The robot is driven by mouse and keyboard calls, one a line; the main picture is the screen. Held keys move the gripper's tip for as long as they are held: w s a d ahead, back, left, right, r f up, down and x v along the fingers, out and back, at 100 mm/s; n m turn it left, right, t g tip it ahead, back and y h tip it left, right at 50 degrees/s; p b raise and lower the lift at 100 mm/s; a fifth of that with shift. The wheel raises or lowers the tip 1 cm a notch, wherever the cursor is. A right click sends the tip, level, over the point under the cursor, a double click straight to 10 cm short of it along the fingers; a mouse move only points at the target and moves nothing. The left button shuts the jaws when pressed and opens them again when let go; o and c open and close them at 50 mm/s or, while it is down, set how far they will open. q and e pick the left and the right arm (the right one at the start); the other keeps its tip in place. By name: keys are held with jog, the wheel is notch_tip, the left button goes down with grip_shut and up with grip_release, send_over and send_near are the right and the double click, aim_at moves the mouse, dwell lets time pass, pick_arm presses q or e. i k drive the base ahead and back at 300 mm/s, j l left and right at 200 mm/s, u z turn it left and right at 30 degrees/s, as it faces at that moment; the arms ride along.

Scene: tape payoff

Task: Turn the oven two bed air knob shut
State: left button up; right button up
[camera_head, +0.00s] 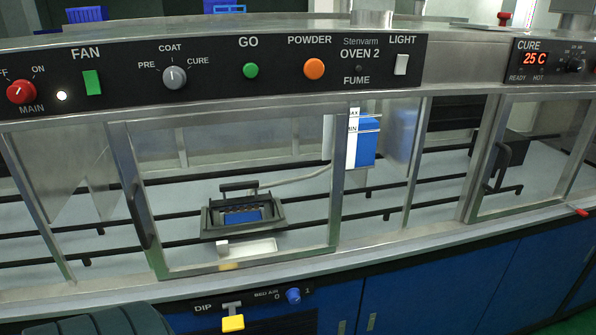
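The bed air knob (293,295) is a small blue knob on the dark lower panel (258,310) under the oven two window. The oven two panel (360,55) is the black control strip above the window. Neither of my grippers shows in this view, and nothing touches the knob.
A yellow DIP handle (233,323) sticks out left of the knob. A framed glass door (335,200) with a dark handle covers the chamber above. Blue cabinet fronts (420,290) lie to the right. A dark ribbed shape fills the lower left corner.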

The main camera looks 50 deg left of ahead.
aim_at(293, 294)
jog(key=i+l+u, duration=0.15)
jog(key=u, duration=0.25)
jog(key=i+l+u, duration=0.1)
jog(key=l+u, duration=0.5)
jog(key=u, duration=0.2)
jog(key=i+l+u, duration=0.1)
jog(key=l+u, duration=0.8)
jog(key=l, duration=0.15)
jog(key=k, duration=0.05)
